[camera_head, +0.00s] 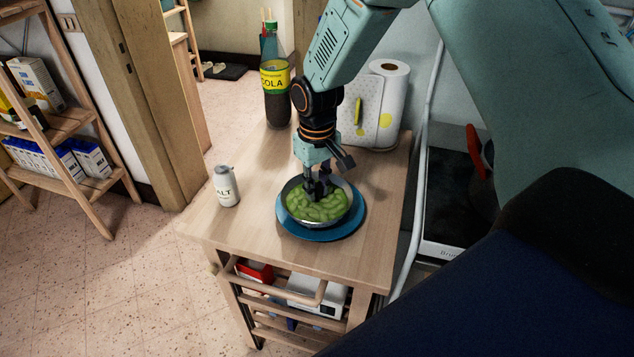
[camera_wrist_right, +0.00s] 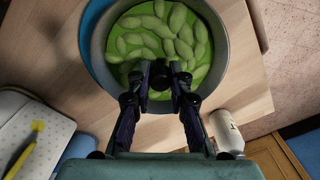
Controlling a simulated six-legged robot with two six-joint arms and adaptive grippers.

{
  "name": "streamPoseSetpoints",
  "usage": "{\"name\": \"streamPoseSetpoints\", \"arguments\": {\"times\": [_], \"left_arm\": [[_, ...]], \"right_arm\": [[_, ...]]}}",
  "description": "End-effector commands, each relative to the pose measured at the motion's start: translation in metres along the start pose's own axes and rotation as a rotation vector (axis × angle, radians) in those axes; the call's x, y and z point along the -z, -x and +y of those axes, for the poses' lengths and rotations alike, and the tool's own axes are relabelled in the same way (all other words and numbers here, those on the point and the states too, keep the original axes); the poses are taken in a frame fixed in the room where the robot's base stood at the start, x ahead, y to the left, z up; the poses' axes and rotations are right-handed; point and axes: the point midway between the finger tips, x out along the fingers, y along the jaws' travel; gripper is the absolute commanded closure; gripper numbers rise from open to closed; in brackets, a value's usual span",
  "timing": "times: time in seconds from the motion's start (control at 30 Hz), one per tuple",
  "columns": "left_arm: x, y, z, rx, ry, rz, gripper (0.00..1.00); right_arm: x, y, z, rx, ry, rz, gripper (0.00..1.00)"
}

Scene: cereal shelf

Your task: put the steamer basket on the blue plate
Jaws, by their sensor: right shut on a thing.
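The steamer basket (camera_head: 318,224), a round metal bowl full of green pods, is over the blue plate (camera_head: 355,222) on the wooden trolley. The plate's rim shows below and to the right of it; I cannot tell whether the basket rests on it or hangs just above. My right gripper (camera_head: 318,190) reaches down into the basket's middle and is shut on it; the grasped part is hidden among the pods. In the right wrist view the fingers (camera_wrist_right: 161,80) point into the basket (camera_wrist_right: 222,65), and the plate (camera_wrist_right: 88,40) shows at its left. My left gripper is not in view.
A salt shaker (camera_head: 225,186) stands left of the plate. A cola bottle (camera_head: 277,95), a paper towel roll (camera_head: 392,90) and a white patterned board (camera_head: 365,118) stand at the back. The trolley top (camera_head: 250,225) is clear at the front left.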

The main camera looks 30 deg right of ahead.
Motion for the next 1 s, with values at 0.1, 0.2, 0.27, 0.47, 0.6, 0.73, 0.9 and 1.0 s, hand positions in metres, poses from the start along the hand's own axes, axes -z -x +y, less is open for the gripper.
{"name": "streamPoseSetpoints", "arguments": {"times": [0.1, 0.2, 0.27, 0.47, 0.6, 0.73, 0.9, 1.0], "left_arm": [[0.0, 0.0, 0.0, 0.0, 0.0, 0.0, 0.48], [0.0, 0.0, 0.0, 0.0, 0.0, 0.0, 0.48], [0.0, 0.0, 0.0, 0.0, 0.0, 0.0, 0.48], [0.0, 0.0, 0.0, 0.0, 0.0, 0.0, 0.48], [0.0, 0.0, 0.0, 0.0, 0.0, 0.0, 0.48], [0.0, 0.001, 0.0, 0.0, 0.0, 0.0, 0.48], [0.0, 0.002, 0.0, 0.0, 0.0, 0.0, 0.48], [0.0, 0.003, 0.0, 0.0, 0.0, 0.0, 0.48]], "right_arm": [[0.001, 0.0, 0.0, 0.0, 0.0, 0.001, 1.0], [0.0, 0.0, 0.0, 0.0, 0.0, 0.0, 0.72], [0.0, 0.0, 0.0, 0.0, 0.0, 0.0, 0.67], [0.0, 0.0, 0.0, 0.0, 0.0, 0.0, 0.58], [0.0, 0.0, 0.0, 0.0, 0.0, 0.0, 0.58], [0.0, 0.004, 0.0, 0.0, 0.0, 0.0, 0.58], [0.002, 0.03, 0.0, 0.0, 0.0, 0.005, 0.58], [0.001, 0.052, 0.0, 0.0, 0.0, 0.005, 0.58]]}}
